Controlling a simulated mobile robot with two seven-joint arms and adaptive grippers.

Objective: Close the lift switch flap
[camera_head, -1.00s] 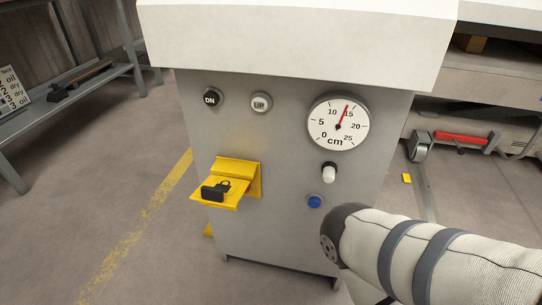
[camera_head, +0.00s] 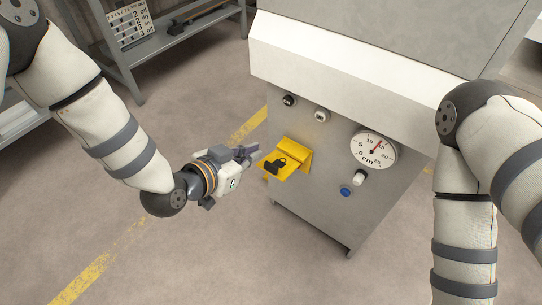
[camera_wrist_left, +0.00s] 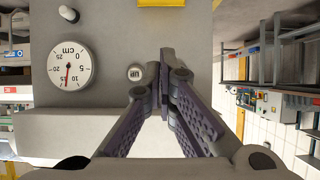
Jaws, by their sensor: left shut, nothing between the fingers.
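The yellow lift switch flap (camera_head: 281,171) sticks out from the front of the grey machine, folded down and open, with a black padlock mark on its upper face. Its yellow housing (camera_head: 303,155) is fixed to the panel. My left gripper (camera_head: 250,153) is shut and empty, just left of the flap; I cannot tell whether the tips touch it. In the left wrist view the shut fingers (camera_wrist_left: 166,55) point at the panel, and a yellow edge shows at the top (camera_wrist_left: 160,3). My right gripper is out of view.
The panel carries a DN button (camera_head: 289,100), an UP button (camera_head: 321,115), a cm dial (camera_head: 374,149), a white knob (camera_head: 359,177) and a blue button (camera_head: 345,192). A grey rack (camera_head: 165,42) stands at the back left. Floor left of the machine is clear.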

